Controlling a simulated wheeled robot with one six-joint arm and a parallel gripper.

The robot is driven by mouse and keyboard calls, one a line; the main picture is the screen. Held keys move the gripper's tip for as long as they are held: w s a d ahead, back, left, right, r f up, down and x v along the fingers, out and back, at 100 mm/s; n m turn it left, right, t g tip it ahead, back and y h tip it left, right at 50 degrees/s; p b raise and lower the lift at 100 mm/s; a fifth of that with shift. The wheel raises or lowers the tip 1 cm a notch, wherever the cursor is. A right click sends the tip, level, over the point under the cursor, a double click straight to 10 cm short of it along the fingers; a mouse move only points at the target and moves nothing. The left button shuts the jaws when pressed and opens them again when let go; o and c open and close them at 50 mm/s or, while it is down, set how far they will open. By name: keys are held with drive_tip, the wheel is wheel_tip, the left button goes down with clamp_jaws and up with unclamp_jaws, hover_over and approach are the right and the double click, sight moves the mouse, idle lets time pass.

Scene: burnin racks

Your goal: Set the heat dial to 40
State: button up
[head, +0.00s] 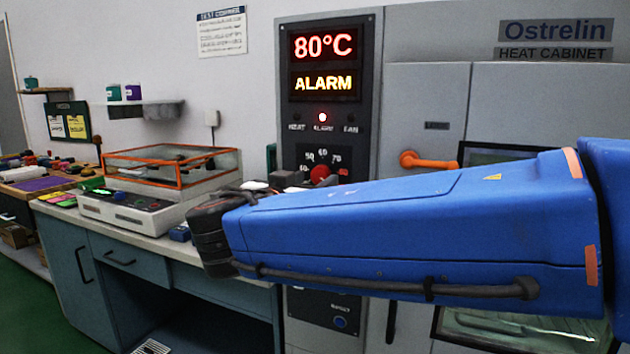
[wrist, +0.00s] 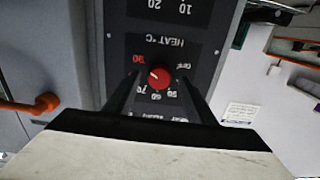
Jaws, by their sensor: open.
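The red heat dial (wrist: 159,77) is on the dark control panel, with 50, 60, 70 and a red 80 printed around it. Its small white mark seems to point toward the red 80. The dial also shows in the head view (head: 320,172), partly hidden behind my arm. My gripper (wrist: 160,84) is open, one dark finger on each side of the dial. I cannot tell whether either finger touches it. The display (head: 323,45) reads 80°C, and the sign below (head: 324,83) reads ALARM, with a lit lamp (head: 322,117) under it.
An orange handle (head: 428,161) is on the grey heat cabinet (head: 421,95), right of the panel. A bench (head: 130,235) at left carries a white device (head: 135,212) and an orange-edged clear case (head: 172,160). My blue arm covers the panel's lower middle in the head view.

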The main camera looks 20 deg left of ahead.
drive_tip(key=shift+w+d, duration=0.1)
drive_tip(key=shift+w, duration=0.55)
drive_tip(key=shift+c, duration=0.6)
drive_tip(key=c, duration=0.9)
